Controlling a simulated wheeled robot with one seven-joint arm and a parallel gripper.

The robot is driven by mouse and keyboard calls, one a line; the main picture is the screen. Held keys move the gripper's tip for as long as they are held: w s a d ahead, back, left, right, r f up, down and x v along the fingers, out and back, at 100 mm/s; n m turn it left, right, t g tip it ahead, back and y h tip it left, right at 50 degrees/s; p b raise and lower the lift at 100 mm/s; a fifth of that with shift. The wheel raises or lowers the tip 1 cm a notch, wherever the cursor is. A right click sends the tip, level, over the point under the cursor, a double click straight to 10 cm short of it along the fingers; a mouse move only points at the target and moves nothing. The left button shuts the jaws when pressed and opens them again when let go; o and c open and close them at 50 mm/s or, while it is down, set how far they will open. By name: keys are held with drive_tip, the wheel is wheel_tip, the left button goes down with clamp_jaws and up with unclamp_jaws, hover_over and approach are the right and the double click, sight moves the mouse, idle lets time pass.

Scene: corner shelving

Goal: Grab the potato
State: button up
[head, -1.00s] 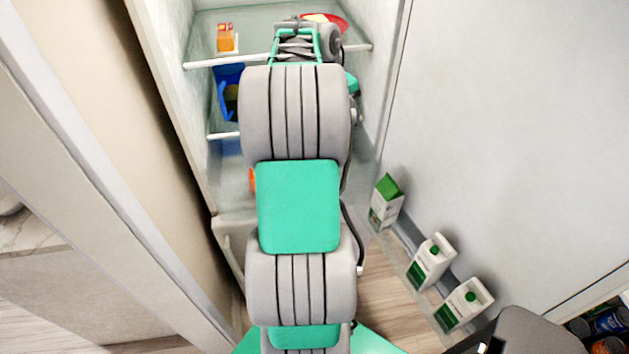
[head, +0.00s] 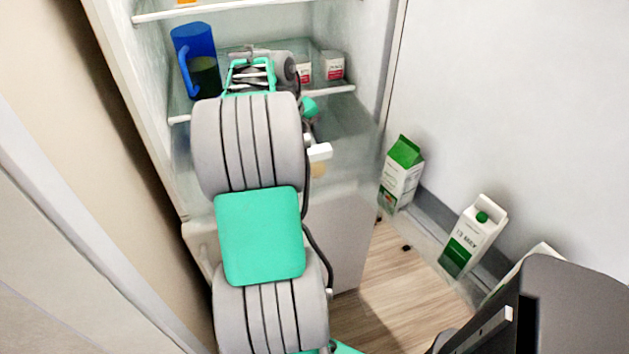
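No potato can be made out for certain in the head view. A small tan, rounded patch (head: 318,170) shows in the clear lower part of the fridge, just right of my arm, too little of it to name. My gripper (head: 250,73) is at the far end of my arm, in front of the middle glass shelf (head: 341,91). It is right of a blue jug and left of two small white containers. Its fingertips are hard to make out, and I see nothing held. My arm hides much of the lower fridge.
The blue jug (head: 193,45) and the white containers (head: 332,66) stand on the middle shelf. The open fridge door (head: 500,110) is on the right, with cartons (head: 472,235) in its rack. Wooden floor (head: 375,310) shows between.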

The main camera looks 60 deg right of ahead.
drive_tip(key=x, duration=0.7)
drive_tip(key=shift+s, duration=0.2)
clamp_jaws()
